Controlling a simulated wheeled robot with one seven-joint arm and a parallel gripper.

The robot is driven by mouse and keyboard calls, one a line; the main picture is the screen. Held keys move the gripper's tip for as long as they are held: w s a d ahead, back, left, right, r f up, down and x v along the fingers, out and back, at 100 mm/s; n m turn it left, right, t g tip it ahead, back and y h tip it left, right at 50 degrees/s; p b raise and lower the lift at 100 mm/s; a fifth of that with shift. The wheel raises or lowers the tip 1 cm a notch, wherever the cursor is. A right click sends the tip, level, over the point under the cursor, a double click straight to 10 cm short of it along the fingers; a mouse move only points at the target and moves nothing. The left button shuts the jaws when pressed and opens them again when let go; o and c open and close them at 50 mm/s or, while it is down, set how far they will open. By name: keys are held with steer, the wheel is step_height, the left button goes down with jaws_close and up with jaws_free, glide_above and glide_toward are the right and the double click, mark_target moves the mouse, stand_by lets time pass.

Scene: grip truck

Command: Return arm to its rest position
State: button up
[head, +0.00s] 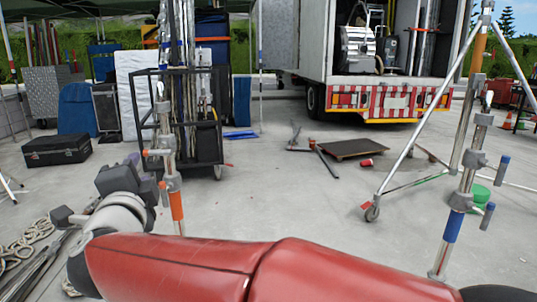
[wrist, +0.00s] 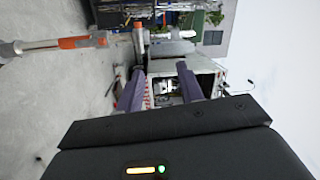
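My red arm (head: 270,268) stretches across the bottom of the head view, with its wrist at the left. My gripper (head: 133,160) points away from me, in front of the black wheeled cart. In the wrist view, my gripper (wrist: 160,68) has two dark purple fingers spread apart with nothing between them. The truck (wrist: 203,75) shows beyond the fingers, and the picture is turned sideways.
A metal stand (head: 172,205) rises close beside my gripper. The cart (head: 207,143) stands behind it. A tripod stand (head: 455,230) is at the right, ropes (head: 22,250) lie at the left. The truck (head: 400,100) is at the back; the middle floor is mostly clear.

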steer(key=s+d+f+n+g+y, duration=0.1)
steer(key=d+f+n+g, duration=0.2)
steer(key=d+n, duration=0.45)
steer(key=s+d+f+n+g+y, duration=0.1)
steer(key=d+f+n+g, duration=0.25)
steer(key=d, duration=0.75)
steer(key=s+d+f+n+g+h, duration=0.1)
steer(key=s+d+f+g+h, duration=0.2)
steer(key=s+d+f, duration=0.4)
steer(key=s+d+f+n+g+h, duration=0.1)
steer(key=s+d+f+g+h, duration=0.2)
steer(key=s+d+f, duration=0.5)
steer(key=d+f, duration=0.1)
steer(key=d, duration=0.4)
steer(key=shift+s+d+h, duration=0.25)
steer(key=shift+s+h, duration=0.05)
